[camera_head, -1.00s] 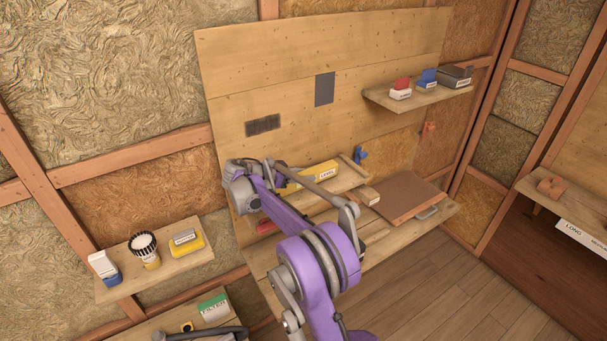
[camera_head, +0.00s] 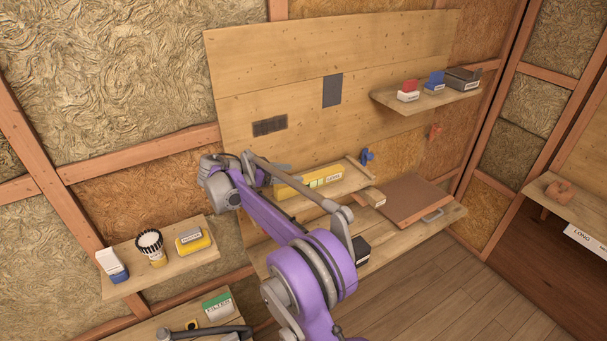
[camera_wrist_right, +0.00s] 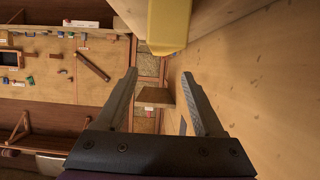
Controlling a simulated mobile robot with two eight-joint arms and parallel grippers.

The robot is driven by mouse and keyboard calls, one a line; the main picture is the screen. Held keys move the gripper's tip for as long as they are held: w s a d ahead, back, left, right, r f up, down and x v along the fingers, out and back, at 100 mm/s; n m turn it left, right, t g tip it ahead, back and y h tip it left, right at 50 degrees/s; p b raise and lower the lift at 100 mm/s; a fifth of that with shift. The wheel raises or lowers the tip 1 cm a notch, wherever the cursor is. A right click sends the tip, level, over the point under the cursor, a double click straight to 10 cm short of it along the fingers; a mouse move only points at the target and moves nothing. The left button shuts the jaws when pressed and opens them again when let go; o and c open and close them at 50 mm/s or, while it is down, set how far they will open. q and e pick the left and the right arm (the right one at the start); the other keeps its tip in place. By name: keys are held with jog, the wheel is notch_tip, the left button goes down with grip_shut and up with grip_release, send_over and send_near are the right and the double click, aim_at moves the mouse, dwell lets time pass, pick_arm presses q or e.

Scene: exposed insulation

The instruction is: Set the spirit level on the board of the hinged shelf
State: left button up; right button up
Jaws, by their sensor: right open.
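The spirit level (camera_head: 312,181) is a long yellow bar with a white label. In the head view it lies along the board of the hinged shelf (camera_head: 345,187), close to the wooden back panel. My right gripper (camera_head: 280,168) is at the level's left end, partly hidden by its own arm. In the right wrist view the gripper (camera_wrist_right: 160,75) is open with nothing between its fingers. The yellow end of the level (camera_wrist_right: 168,25) shows beyond and above the fingertips, apart from them. My left gripper is not in view.
A wall shelf (camera_head: 425,99) with small boxes is at upper right. A brown panel (camera_head: 415,197) and a small wooden block (camera_head: 373,197) lie right of the level. A lower-left shelf (camera_head: 180,265) holds several items. A blue clamp-like piece (camera_head: 367,156) is near the board's right end.

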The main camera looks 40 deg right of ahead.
jog(key=v, duration=0.4)
jog(key=shift+s+n, duration=0.3)
jog(key=s+a+f+n+t+y, duration=0.2)
jog(key=s+a+f+n+y, duration=0.2)
jog(key=s, duration=0.6)
jog(key=s+a+f+n+t+y, duration=0.2)
jog(key=s+a+f+n+y, duration=0.3)
jog(key=s+a+n, duration=0.3)
jog(key=s+a+f+n+t+y, duration=0.3)
jog(key=s+a+n, duration=0.3)
jog(key=s, duration=0.7)
jog(key=shift+s+a+f+n+y, duration=0.3)
jog(key=shift+s+a+f+y, duration=0.15)
jog(key=shift+f+y, duration=0.3)
jog(key=shift+w, duration=0.1)
